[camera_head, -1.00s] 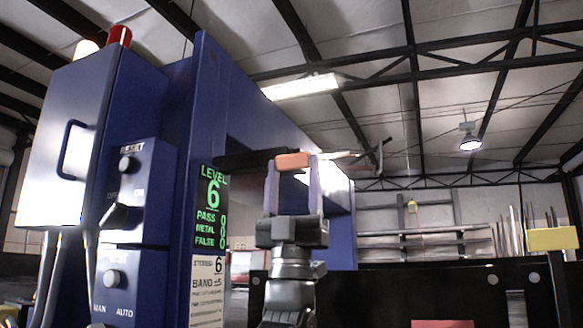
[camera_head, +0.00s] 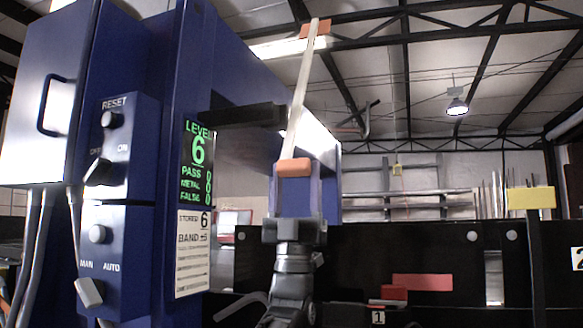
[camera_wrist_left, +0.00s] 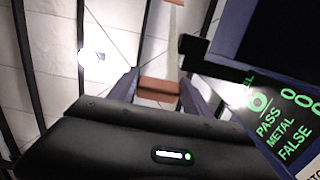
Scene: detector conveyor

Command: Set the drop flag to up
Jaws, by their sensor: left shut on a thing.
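My left gripper (camera_head: 295,195), pointing up in the head view, is shut on the orange lower end (camera_head: 294,167) of a long pale stick (camera_head: 303,95). The stick stands nearly upright, leaning slightly right, with an orange piece (camera_head: 316,28) at its top. The held orange end also shows between the fingers in the left wrist view (camera_wrist_left: 158,90). A yellow plate (camera_head: 531,197) sits on a dark post at the right, apart from the gripper. No part is marked as the drop flag, so I cannot tell which it is. My right gripper is not in view.
The blue detector cabinet (camera_head: 140,45) with a green display (camera_head: 197,160) reading level 6 stands at the left. Its dark bracket (camera_head: 243,115) reaches close to the stick. Switches line its front. A black panel (camera_head: 375,255) and red pieces (camera_head: 422,282) lie at the lower right.

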